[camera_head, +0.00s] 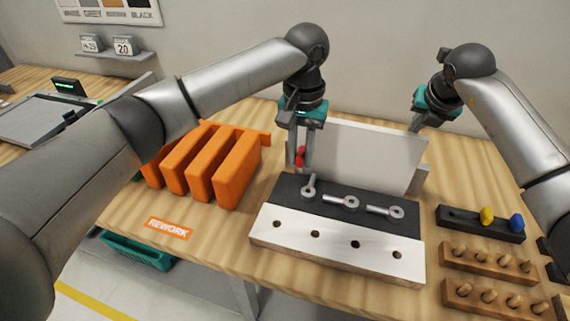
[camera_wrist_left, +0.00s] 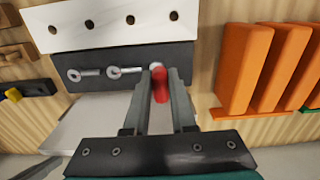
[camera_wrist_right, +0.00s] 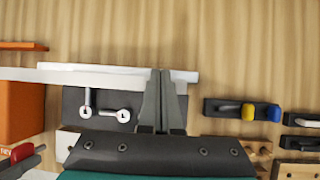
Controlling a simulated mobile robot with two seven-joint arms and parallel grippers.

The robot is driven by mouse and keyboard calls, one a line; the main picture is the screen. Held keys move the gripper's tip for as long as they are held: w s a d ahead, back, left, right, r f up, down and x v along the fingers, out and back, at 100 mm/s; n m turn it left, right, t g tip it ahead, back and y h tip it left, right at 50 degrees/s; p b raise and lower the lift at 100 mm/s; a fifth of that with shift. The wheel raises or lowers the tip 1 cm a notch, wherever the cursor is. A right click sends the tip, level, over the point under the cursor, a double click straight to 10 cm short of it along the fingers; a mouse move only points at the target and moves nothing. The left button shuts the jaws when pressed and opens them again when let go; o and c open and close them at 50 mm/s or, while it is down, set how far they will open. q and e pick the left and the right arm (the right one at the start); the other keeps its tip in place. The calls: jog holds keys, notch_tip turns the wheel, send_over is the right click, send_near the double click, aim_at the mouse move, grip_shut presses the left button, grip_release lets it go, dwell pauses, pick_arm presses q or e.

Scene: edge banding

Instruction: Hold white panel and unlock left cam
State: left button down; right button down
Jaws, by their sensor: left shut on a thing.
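The white panel (camera_head: 365,152) stands upright behind the dark clamp strip (camera_head: 283,190) of the fixture. Three metal cam levers lie on the strip: the left cam (camera_head: 309,187) points back toward the panel, while the middle cam (camera_head: 341,202) and right cam (camera_head: 385,211) point left. My left gripper (camera_head: 301,160) is shut on a red-handled piece (camera_wrist_left: 161,86) above the left cam, whose ring partly shows behind the fingertips. Whether the piece touches the cam is unclear. My right gripper (camera_wrist_right: 160,75) has its fingers together at the panel's top right edge; contact is unclear.
Orange dividers (camera_head: 238,170) stand left of the fixture, behind a REWORK label (camera_head: 169,228). A dark holder (camera_head: 460,219) with yellow and blue knobs and wooden peg racks (camera_head: 487,260) sit at right. The fixture's white front board (camera_head: 335,242) has several holes.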

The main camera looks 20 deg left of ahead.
pick_arm(q)
jog(key=shift+w+d+f, duration=0.2)
jog(key=shift+w+f, duration=0.6)
jog(key=shift+f, duration=0.8)
jog(key=shift+w+d+f, duration=0.25)
jog(key=shift+w+f, duration=0.5)
jog(key=shift+f, duration=0.85)
jog(key=shift+w+d+f, duration=0.2)
jog(key=shift+w+f, duration=0.6)
jog(key=shift+f, duration=0.8)
jog(key=shift+f, duration=0.6)
jog(key=shift+f, duration=1.05)
